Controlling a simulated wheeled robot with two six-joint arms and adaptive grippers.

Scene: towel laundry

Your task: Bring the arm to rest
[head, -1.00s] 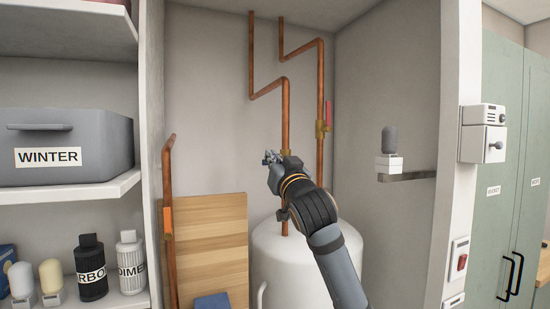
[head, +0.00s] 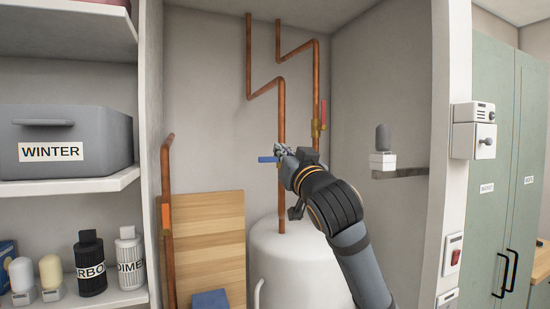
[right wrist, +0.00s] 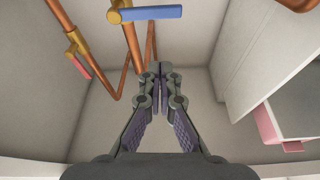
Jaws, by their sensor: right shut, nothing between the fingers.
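My right gripper (head: 283,150) is in the middle of the head view, in front of the copper pipes above the white tank (head: 290,262). In the right wrist view its fingers (right wrist: 161,70) are together with nothing between them. A blue valve lever (head: 267,159) shows just left of the gripper, lying level across its pipe. It also shows in the right wrist view (right wrist: 150,13), apart from the fingertips. The brass valve body behind the gripper is hidden in the head view. My left gripper is not in view.
A red-handled valve (head: 323,114) is on the pipe to the right, its handle upright. A wooden board (head: 205,245) leans at the left by another copper pipe (head: 167,225). A wall bracket holds a small grey-topped item (head: 383,150). A shelf with a WINTER bin (head: 65,135) stands left.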

